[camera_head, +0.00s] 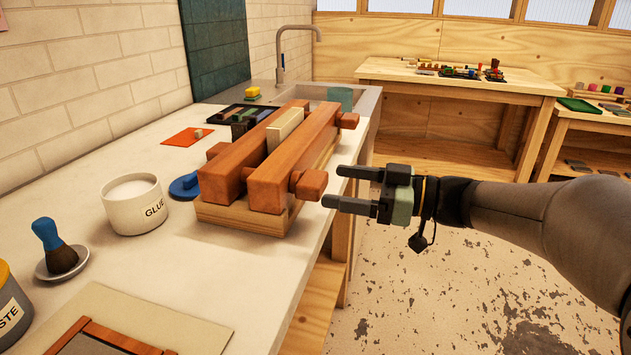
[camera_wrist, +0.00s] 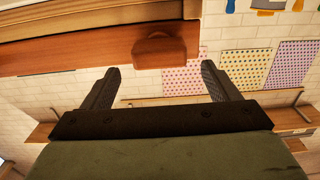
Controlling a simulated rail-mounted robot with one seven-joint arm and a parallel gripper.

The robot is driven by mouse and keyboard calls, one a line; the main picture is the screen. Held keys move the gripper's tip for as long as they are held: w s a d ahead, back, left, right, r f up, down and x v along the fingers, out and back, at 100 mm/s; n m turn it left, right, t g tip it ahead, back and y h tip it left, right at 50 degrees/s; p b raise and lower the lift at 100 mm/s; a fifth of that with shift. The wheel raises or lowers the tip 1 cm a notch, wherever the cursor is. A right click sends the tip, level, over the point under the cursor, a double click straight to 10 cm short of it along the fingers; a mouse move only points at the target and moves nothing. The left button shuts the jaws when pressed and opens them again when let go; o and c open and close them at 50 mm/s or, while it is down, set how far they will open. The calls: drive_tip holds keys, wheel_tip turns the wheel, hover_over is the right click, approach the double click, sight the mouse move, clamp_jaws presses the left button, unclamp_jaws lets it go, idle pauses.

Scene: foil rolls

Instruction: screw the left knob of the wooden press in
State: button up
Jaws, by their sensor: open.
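The wooden press (camera_head: 290,158) lies on the white counter, with two long red-brown beams on a pale wooden base and a pale block (camera_head: 284,128) between the beams. Its near knob (camera_head: 310,184), the left one when facing the press from my gripper's side, sticks out from the front beam; the far knob (camera_head: 348,120) is at the other end. My gripper (camera_head: 333,186) is open and empty, its fingers pointing at the near knob, just short of it. In the wrist view, the knob (camera_wrist: 160,50) is ahead, between the open fingertips (camera_wrist: 160,70).
A white glue pot (camera_head: 135,207), a blue lid (camera_head: 184,187) and a brush with a blue handle (camera_head: 50,240) stand left of the press. A dark tray (camera_head: 240,115) is behind it. The space right of the counter edge, around my arm, is free.

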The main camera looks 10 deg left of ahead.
sight(325, 183)
drive_tip(key=a, duration=0.5)
drive_tip(key=shift+w+a, duration=0.1)
drive_tip(key=shift+a, duration=0.15)
drive_tip(key=c, duration=1)
